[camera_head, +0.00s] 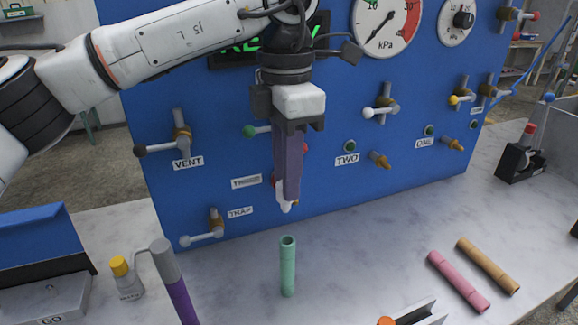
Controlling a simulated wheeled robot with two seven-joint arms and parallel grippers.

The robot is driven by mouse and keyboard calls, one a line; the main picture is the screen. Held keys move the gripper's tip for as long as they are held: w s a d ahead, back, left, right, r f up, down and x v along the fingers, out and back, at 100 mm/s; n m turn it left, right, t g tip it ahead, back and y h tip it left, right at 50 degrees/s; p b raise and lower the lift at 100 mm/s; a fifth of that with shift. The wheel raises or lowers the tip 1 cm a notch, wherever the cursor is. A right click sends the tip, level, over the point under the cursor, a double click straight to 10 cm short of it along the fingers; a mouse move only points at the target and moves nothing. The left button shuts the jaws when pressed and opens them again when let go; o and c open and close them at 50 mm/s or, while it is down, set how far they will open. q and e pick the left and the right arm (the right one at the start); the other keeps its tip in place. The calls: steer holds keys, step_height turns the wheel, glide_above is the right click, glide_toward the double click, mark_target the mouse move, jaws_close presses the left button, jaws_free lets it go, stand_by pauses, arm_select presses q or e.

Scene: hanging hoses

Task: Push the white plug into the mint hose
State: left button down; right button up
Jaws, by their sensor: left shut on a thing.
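The mint hose (288,268) shows in the head view at the lower middle, near the front of the bench. It looks upright, with its open end facing up. My left gripper (288,190) points down above the hose, with its fingers shut on the white plug (286,206). Only the plug's lower tip shows below the fingers; the rest is hidden between them. The plug is apart from the hose, with a gap between its tip and the hose mouth. My right gripper is not in view.
A blue panel (330,180) with valves and gauges stands close behind my left gripper. A purple hose (181,300) with a grey top and a yellow-capped bottle (125,278) are at left. Pink (458,281) and tan (488,265) hoses lie at right. A metal channel (415,315) lies in front.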

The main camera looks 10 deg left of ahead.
mark_target(288, 211)
arm_select(q)
steer(key=shift+w+f+b, duration=0.1)
steer(key=shift+f+b, duration=1.65)
steer(key=shift+f, duration=1.2)
steer(key=shift+f+b, duration=1.1)
steer(key=shift+f, duration=0.8)
steer(key=c, duration=1.5)
jaws_free()
steer(key=shift+o, duration=0.2)
